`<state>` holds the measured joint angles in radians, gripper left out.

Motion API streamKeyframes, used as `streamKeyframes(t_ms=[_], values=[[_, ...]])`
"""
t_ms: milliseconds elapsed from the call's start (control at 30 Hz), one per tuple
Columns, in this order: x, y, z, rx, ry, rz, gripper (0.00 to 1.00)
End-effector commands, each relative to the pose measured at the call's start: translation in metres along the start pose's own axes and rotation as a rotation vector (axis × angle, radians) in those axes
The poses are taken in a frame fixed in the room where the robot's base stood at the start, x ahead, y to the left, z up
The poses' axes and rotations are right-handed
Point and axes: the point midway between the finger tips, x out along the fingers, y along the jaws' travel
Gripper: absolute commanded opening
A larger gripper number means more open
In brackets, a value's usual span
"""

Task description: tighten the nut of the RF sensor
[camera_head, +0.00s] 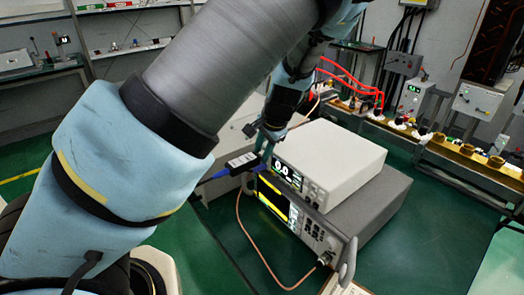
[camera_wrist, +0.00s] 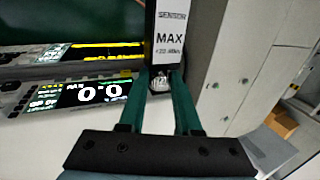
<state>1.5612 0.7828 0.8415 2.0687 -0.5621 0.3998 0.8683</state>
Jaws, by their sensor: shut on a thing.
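The RF sensor (camera_head: 242,162) is a black block with a white label and a blue cable on its left side, at the front left of the white meter (camera_head: 338,155). In the wrist view the sensor (camera_wrist: 172,38) reaches up from the fingertips, its label reading "SENSOR MAX". The silvery nut (camera_wrist: 160,82) sits at its near end, between the tips of my green fingers. My gripper (camera_wrist: 160,78) is shut on this nut. In the head view my gripper (camera_head: 265,143) is small beside the meter's front, and the nut cannot be made out there.
The white meter shows 0.0 and stands on a grey generator (camera_head: 370,212) with a lit screen. A copper-coloured cable (camera_head: 262,258) loops from the generator's front. A bench with brass parts (camera_head: 440,150) and red cables (camera_head: 350,80) stands behind at right. Green floor is open at right.

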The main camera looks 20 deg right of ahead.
Motion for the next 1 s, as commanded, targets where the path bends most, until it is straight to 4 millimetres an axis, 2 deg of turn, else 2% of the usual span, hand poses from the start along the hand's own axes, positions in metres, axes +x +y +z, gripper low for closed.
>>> streamKeyframes(t_ms=[600, 1000], values=[[0.0018, 0.0096, -0.0004, 0.009, -0.001, -0.390, 0.00], [0.0025, 0.0107, -0.0002, 0.002, 0.000, -0.501, 0.00]])
